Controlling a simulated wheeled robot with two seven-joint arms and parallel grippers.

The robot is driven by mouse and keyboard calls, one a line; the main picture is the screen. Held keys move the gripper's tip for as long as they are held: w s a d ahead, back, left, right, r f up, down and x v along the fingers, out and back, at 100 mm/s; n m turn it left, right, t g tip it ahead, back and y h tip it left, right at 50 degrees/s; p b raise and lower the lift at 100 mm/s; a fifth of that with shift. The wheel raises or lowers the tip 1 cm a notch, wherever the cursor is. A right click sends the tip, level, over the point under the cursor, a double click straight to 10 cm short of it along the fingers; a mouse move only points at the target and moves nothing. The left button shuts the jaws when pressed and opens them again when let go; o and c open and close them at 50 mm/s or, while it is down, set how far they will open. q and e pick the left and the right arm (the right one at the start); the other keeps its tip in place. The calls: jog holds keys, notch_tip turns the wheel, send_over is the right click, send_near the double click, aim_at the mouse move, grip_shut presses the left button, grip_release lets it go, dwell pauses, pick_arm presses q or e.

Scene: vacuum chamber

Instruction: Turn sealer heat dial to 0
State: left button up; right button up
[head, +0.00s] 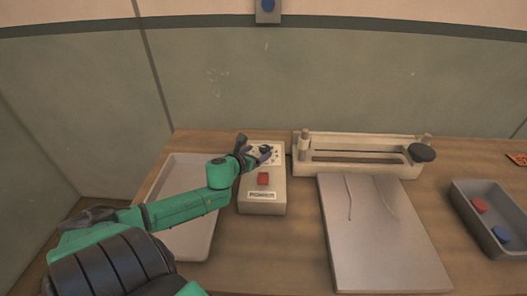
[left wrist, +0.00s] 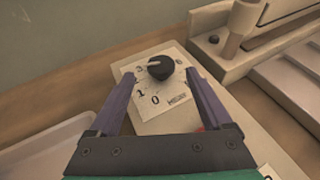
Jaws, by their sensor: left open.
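The heat dial is a black round knob (left wrist: 160,68) on a white numbered plate (left wrist: 130,103), with 0 and 1 on the near side. A pale pointer mark shows on the knob's upper left, facing away from the 0. The dial (head: 265,149) also shows in the head view, at the far end of the beige control box (head: 278,190). My left gripper (head: 257,154) is over the box at the dial. In the left wrist view its purple fingers (left wrist: 160,76) are open, one on each side of the knob, with gaps visible. My right gripper is not in view.
The box has a red switch (head: 263,179) and a POWER label. An empty grey tray (head: 205,163) lies left. The bar sealer (head: 380,169) with a dark round knob stands right, behind a metal plate (head: 385,245). A bin (head: 477,237) with red and blue pieces is far right.

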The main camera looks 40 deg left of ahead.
aim_at(267, 149)
pick_arm(q)
jog(key=shift+x, duration=2.35)
jog(key=shift+r, duration=0.1)
grip_shut()
jog(key=shift+d, duration=0.1)
jog(key=n+y, duration=0.1)
jog(key=n+g+y+p, duration=0.1)
jog(key=n+y, duration=0.1)
jog(key=n+g+y, duration=0.1)
jog(key=shift+w+d+r+y+p, duration=0.1)
jog(key=shift+d+r+y+p, duration=0.05)
jog(key=shift+d+y+p, duration=0.2)
jog(key=n+g+y, duration=0.2)
jog(key=n, duration=0.1)
jog(key=shift+w+y, duration=0.15)
jog(key=shift+y, duration=0.1)
jog(key=n+g+y, duration=0.1)
jog(key=n+g+b, duration=0.1)
jog(key=shift+w+d+f+n+g+y, duration=0.15)
jog(key=shift+f+n+g+y, duration=0.15)
jog(key=shift+n+y, duration=0.1)
jog(key=n+g+y+b, duration=0.1)
jog(key=n+g+b, duration=0.2)
jog(key=shift+w, duration=0.15)
jog(key=shift+r+n+g+y+b, duration=0.15)
jog(key=shift+n+g+y+b, duration=0.15)
jog(key=shift+n+g+b, duration=0.6)
